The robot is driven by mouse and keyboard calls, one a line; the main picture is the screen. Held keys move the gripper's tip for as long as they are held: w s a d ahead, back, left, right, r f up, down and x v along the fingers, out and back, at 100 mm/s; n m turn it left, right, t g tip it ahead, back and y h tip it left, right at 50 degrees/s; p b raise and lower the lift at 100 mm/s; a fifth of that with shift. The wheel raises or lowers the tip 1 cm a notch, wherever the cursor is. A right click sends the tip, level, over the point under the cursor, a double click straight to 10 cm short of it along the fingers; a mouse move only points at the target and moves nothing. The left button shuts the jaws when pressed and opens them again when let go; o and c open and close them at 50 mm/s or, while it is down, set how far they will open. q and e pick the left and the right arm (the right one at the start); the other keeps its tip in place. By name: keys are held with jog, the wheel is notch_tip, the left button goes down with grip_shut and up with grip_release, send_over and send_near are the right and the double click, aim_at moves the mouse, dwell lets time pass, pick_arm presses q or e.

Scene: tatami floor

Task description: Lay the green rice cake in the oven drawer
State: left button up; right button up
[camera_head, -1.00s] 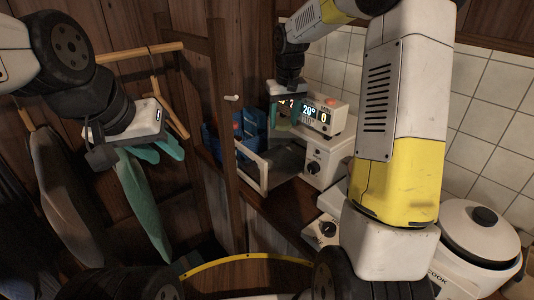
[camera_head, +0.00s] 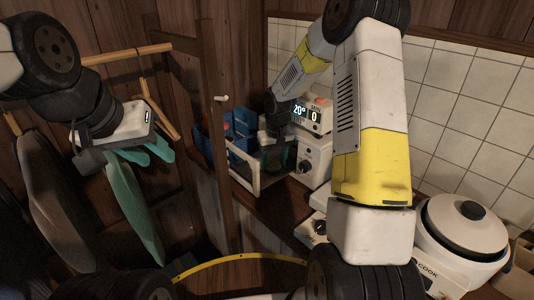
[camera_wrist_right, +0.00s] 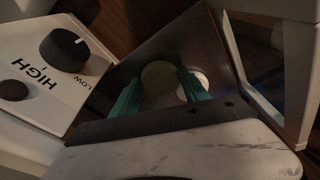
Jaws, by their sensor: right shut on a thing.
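The green rice cake (camera_wrist_right: 158,77) is a round, dull green disc between the two teal fingers of my right gripper (camera_wrist_right: 160,92), which is shut on it. In the head view, my right gripper (camera_head: 283,152) is low over the pulled-out oven drawer (camera_head: 244,183), and the cake cannot be made out there. The drawer's dark floor and pale frame (camera_wrist_right: 301,75) show in the wrist view; whether the cake touches the floor I cannot tell. My left gripper (camera_head: 143,155) hangs at the left, its teal fingers apart and empty.
A white round thing (camera_wrist_right: 203,78) lies partly hidden behind one right finger. The oven body (camera_head: 314,158) with its knob and display stands right of the drawer. Blue containers (camera_head: 240,130) stand behind it. A rice cooker (camera_head: 460,235) is at right. Clothes (camera_head: 60,190) hang at left.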

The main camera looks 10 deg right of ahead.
aim_at(275, 168)
jog(key=shift+s+f, duration=0.25)
jog(key=shift+f, duration=0.2)
jog(key=o, duration=1.1)
jog(key=shift+w+r, duration=0.1)
jog(key=shift+r, duration=0.25)
notch_tip(275, 168, up, 11)
jog(key=s, duration=0.2)
jog(key=s+d+r+t, duration=0.1)
jog(key=s+r+t, duration=0.1)
jog(key=s+r, duration=1.1)
jog(key=shift+s+a+r+m+t+y, duration=0.1)
jog(key=shift+s+r+m+t+y, duration=0.25)
jog(key=shift+s, duration=1.95)
jog(key=shift+s+d+r+m+t+y, duration=0.1)
jog(key=shift+s+r+m+t+y, duration=0.25)
jog(key=shift+s, duration=2)
jog(key=shift+s+a+r+m+t+y, duration=0.1)
jog(key=shift+s+r+t+y, duration=0.3)
jog(key=shift+s, duration=1.9)
jog(key=shift+f, duration=0.2)
